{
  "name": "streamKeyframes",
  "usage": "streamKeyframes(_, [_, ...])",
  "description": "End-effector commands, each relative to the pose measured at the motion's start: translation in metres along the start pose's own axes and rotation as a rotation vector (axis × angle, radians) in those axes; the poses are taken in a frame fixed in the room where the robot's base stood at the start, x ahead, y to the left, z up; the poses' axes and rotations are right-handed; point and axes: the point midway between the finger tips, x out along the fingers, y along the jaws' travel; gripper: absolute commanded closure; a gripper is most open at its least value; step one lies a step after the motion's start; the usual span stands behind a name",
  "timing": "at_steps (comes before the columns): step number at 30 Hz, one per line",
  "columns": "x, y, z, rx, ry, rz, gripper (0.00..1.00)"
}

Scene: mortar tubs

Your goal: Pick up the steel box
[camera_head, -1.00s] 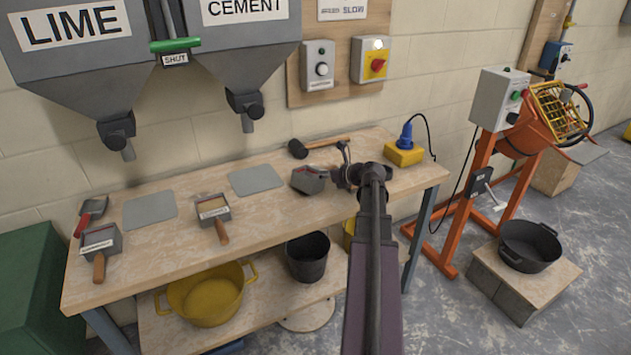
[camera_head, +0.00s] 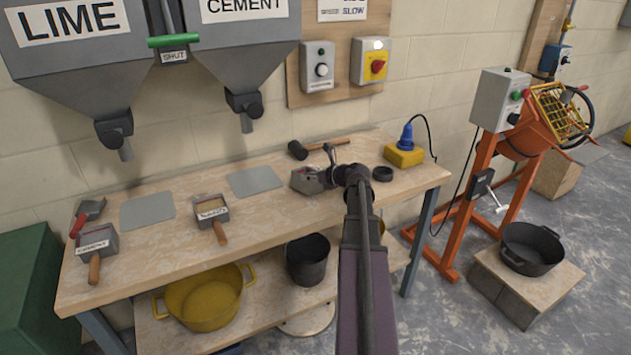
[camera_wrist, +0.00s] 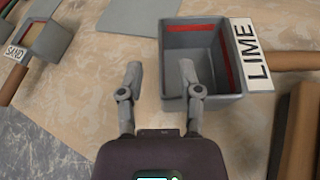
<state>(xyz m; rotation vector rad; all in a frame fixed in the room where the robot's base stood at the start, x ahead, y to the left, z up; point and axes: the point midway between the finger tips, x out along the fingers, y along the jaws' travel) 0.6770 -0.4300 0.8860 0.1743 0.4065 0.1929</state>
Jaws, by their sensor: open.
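A grey steel box with a red stripe inside, a LIME label and a wooden handle shows in the wrist view (camera_wrist: 203,92). In the head view the steel box (camera_head: 304,181) sits on the bench, partly behind my gripper. My gripper (camera_wrist: 159,76) is open and empty. In the wrist view one finger overlaps the box's open inside and the other is outside its left wall, so that wall lies between them. I cannot tell whether they touch. Two similar boxes, labelled SAND (camera_head: 211,208) and CEMENT (camera_head: 98,241), sit farther left.
A mallet (camera_head: 298,150) lies behind the box. A black ring (camera_head: 382,174) and a yellow unit with a blue plug (camera_head: 404,156) are to the right. A grey plate (camera_head: 255,181) lies left of the box. Grey hoppers (camera_head: 75,75) hang above the bench's left part.

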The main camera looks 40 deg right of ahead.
Motion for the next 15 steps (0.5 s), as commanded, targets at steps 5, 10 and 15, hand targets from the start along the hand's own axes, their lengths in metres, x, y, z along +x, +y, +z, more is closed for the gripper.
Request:
streamKeyframes(5, [0.023, -0.002, -0.004, -0.001, 0.0, 0.001, 0.54])
streamKeyframes(10, [0.032, -0.001, -0.003, -0.001, 0.0, 0.0, 0.54])
streamKeyframes(15, [0.033, -0.001, -0.002, 0.0, 0.0, 0.0, 0.54])
